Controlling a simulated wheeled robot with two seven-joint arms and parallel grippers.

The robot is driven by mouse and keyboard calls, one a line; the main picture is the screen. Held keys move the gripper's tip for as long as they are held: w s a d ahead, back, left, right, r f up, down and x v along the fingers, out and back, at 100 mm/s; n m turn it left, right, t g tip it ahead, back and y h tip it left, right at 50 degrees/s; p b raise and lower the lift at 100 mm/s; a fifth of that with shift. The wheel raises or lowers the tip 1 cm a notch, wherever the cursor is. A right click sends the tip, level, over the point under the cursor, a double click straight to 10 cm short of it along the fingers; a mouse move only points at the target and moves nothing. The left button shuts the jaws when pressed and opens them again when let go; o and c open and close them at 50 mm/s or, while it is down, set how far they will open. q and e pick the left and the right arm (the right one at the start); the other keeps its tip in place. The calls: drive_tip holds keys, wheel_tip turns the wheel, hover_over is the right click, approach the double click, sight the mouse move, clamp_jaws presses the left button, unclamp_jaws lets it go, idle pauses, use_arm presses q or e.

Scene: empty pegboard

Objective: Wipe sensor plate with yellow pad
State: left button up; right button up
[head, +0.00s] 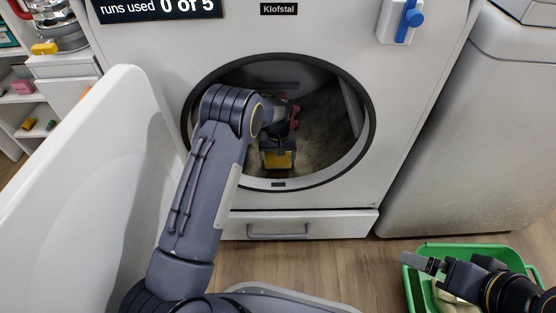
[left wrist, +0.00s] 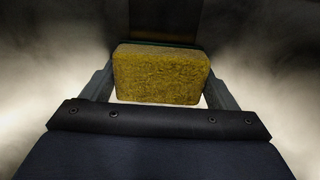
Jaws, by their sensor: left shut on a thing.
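The yellow pad (head: 279,160) is inside the round opening of the front-loading machine, low in the drum. My left gripper (head: 278,150) reaches in through the opening and is shut on the pad. In the left wrist view the pad (left wrist: 162,75) sits between the two grey fingers, with a thin green layer along its far edge. A dark flat strip (left wrist: 165,18) lies just beyond the pad; I cannot tell whether it is the sensor plate or whether the pad touches it. My right gripper (head: 424,262) is above the green bin; its finger gap is unclear.
The machine's round rim (head: 372,120) closely surrounds my left arm. A large white open panel (head: 105,165) stands at left. The green bin (head: 440,248) holds pale items at lower right. A grey tub (head: 290,291) is at the bottom. Wooden floor is clear between them.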

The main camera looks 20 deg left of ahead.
sight(278, 177)
use_arm(q)
drive_tip(key=shift+s, duration=0.1)
idle(0.3)
drive_tip(key=shift+s+d+p, duration=0.25)
drive_tip(key=shift+s, duration=0.65)
drive_tip(key=shift+s+d+p, duration=0.25)
drive_tip(key=shift+s+d, duration=0.05)
drive_tip(key=shift+s, duration=0.55)
drive_tip(key=shift+s+d+p, duration=0.25)
drive_tip(key=shift+s, duration=0.65)
drive_tip(key=shift+w, duration=0.1)
drive_tip(key=shift+w+a+b, duration=0.2)
drive_tip(key=shift+w+a, duration=0.05)
drive_tip(key=shift+w, duration=0.65)
drive_tip(key=shift+w+a+b, duration=0.15)
drive_tip(key=shift+w+a, duration=0.15)
drive_tip(key=shift+w, duration=0.6)
drive_tip(key=shift+w+a+b, duration=0.2)
drive_tip(key=shift+w+a, duration=0.05)
drive_tip(key=shift+w, duration=0.65)
